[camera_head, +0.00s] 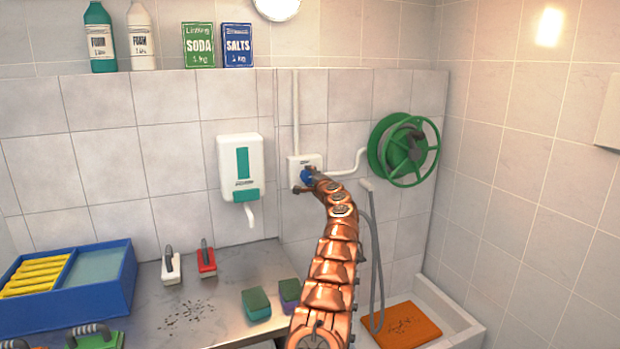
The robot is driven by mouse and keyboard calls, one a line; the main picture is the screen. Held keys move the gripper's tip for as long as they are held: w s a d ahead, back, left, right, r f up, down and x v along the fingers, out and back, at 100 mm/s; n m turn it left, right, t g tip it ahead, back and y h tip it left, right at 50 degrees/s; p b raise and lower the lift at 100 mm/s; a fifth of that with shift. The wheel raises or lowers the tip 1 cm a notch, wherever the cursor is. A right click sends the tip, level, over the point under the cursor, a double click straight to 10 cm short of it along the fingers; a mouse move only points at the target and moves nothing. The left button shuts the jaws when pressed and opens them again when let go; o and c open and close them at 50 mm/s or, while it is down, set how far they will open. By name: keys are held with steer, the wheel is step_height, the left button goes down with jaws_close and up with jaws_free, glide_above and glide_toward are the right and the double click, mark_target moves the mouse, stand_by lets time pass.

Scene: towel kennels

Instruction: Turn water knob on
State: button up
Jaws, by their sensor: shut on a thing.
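The blue water knob (306,175) sits on a white wall plate (296,164) on the tiled wall, with white pipes running up and to the right. My copper-coloured arm reaches up from the bottom of the view to it. My gripper (311,179) is at the knob and shut on it. The gripper's end covers part of the knob, so its marks and exact turn cannot be read.
A green hose reel (404,150) hangs to the right, with a grey shower hose (377,260) below. A soap dispenser (241,168) is on the left. Brushes and sponges (256,304) lie on the metal counter (222,290) beside a blue box (100,285).

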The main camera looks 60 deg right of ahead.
steer(key=shift+r, duration=0.1)
stand_by(0.3)
steer(key=o, duration=1.1)
steer(key=shift+s+a, duration=0.1)
